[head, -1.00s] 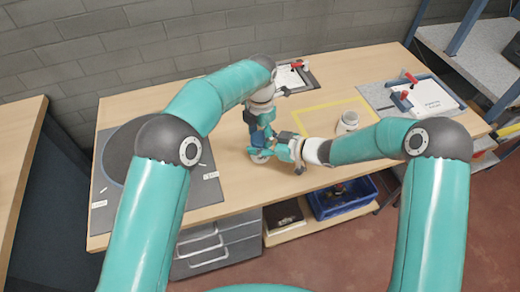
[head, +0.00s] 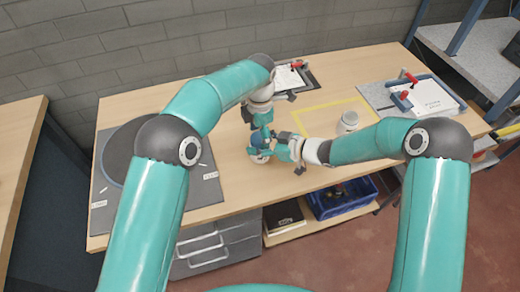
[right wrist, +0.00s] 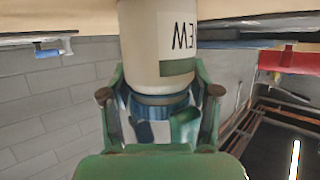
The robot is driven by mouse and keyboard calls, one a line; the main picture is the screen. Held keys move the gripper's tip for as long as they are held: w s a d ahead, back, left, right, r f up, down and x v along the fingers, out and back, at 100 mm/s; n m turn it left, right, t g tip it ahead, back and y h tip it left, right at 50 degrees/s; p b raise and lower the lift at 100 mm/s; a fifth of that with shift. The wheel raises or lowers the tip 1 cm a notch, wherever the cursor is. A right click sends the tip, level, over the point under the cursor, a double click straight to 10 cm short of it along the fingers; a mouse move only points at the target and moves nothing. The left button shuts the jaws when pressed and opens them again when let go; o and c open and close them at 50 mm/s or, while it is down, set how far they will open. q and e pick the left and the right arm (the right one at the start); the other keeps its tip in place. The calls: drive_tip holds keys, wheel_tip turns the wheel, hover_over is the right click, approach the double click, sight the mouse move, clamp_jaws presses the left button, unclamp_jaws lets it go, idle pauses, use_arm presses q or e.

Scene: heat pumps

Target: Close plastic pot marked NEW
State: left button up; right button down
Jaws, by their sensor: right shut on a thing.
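The white plastic pot marked NEW (right wrist: 150,40) fills the top middle of the right wrist view, its lettering upside down there. A blue ring or lid (right wrist: 160,110) sits at the pot's lower end in that picture. My right gripper (right wrist: 160,93) has its green fingers on both sides of the pot by the blue part. In the head view my right gripper (head: 282,148) reaches in from the right near the table's front edge. My left gripper (head: 258,138) comes down at the same spot. Its fingers are too small and overlapped to tell their opening.
Another white pot (head: 349,122) stands by the yellow taped frame (head: 318,108). A fixture with a red clamp (head: 408,92) is at the right, another board (head: 292,78) at the back. A grey mat with a dark disc (head: 140,155) lies at the left. A blue crate (head: 345,203) is below.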

use_arm(q)
drive_tip(key=shift+s+d+r, duration=0.1)
drive_tip(key=shift+s, duration=0.05)
drive_tip(key=shift+r, duration=2.25)
drive_tip(key=shift+c, duration=1)
drive_tip(key=shift+r+n, duration=0.25)
drive_tip(key=shift+n, duration=0.05)
drive_tip(key=shift+c, duration=0.4)
drive_tip(key=shift+r+n, duration=1.4)
drive_tip(key=shift+r, duration=0.05)
